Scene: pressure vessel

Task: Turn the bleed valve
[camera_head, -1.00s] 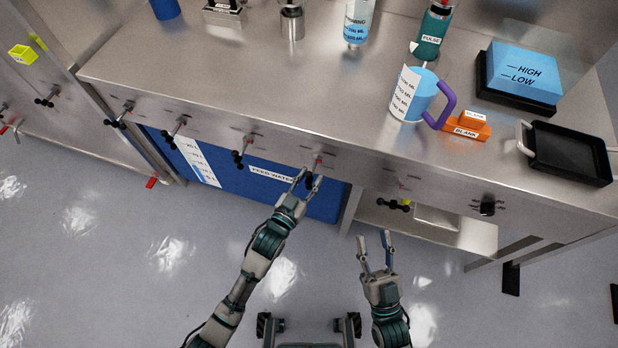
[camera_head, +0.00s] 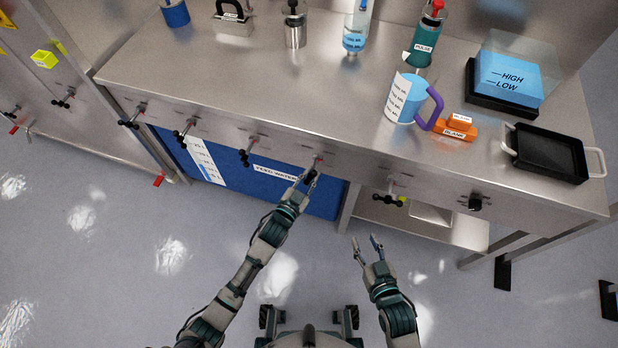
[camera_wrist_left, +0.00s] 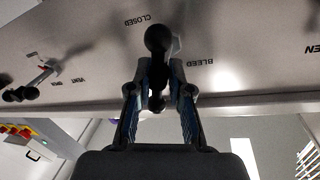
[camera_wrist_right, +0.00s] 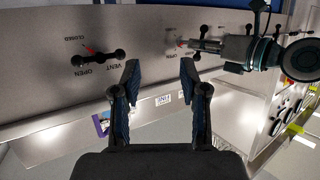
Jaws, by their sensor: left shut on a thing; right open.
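The bleed valve handle (camera_wrist_left: 159,55) is a black knobbed lever in the left wrist view, on the steel panel beside the printed word BLEED. My left gripper (camera_wrist_left: 159,97) is shut on this handle, its fingers on either side of the lower knob. In the head view my left gripper (camera_head: 307,178) is at the panel under the counter edge, and it mostly hides the handle. My right gripper (camera_head: 366,245) is open and empty, below and in front of the panel. It also shows in the right wrist view (camera_wrist_right: 160,85), apart from anything.
The vent valve (camera_wrist_right: 98,58) is left of my right gripper in its wrist view. More black valve handles (camera_head: 248,153) line the panel. The floor in front is free.

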